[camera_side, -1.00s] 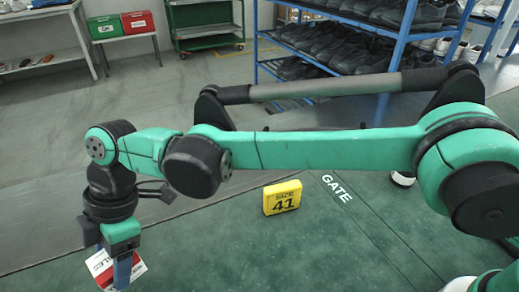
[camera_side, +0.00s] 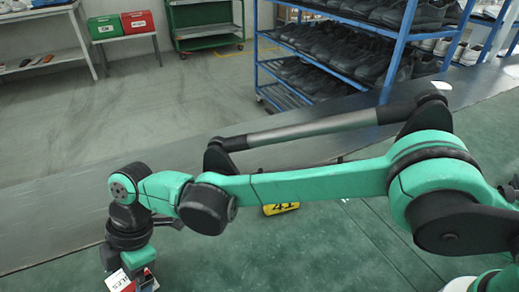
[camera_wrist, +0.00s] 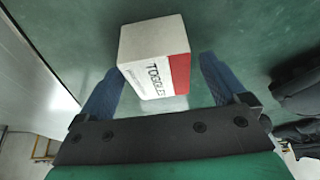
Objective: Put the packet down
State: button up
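The packet is a small white box with a red end and dark lettering reading TOGGLES. In the wrist view the packet (camera_wrist: 150,66) sits between the two blue fingers of my gripper (camera_wrist: 162,62). A gap shows between its red end and the right finger, so the gripper looks open around it. The left fingertip lies close to its left edge; contact there is unclear. In the side view the packet (camera_side: 119,282) shows low at the left, below my gripper (camera_side: 138,277), partly cut off by the bottom edge. Whether its underside touches the green table (camera_side: 300,260) is hidden.
A yellow size marker (camera_side: 280,209) stands on the table, mostly hidden behind my arm. A grey strip (camera_side: 60,220) runs along the table's far side. A blue shoe rack (camera_side: 385,60) stands beyond. The green surface around the packet looks clear.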

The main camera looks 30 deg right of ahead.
jog(key=shift+r, duration=0.1)
jog(key=v, duration=1.2)
jog(key=w+d+r+m+t, duration=0.2)
jog(key=d+m, duration=0.1)
jog(key=d, duration=0.3)
jog(key=w+d+r+m+t, duration=0.1)
jog(key=w+d+r+m, duration=0.1)
jog(key=d+r+m, duration=0.3)
jog(key=s+d+f+m+t+h, duration=0.1)
jog(key=s+d+f+m+t, duration=0.1)
jog(key=d+m, duration=0.3)
jog(key=s+d+f+m+t+h, duration=0.1)
jog(key=s+d+m, duration=0.3)
jog(key=d, duration=0.8)
jog(key=s+d+f+m+t+h, duration=0.2)
jog(key=d+m, duration=0.3)
jog(key=d, duration=0.3)
jog(key=shift+s+d+f+m+t, duration=0.3)
jog(key=shift+s+d+f+t, duration=0.1)
jog(key=shift+s+t, duration=0.15)
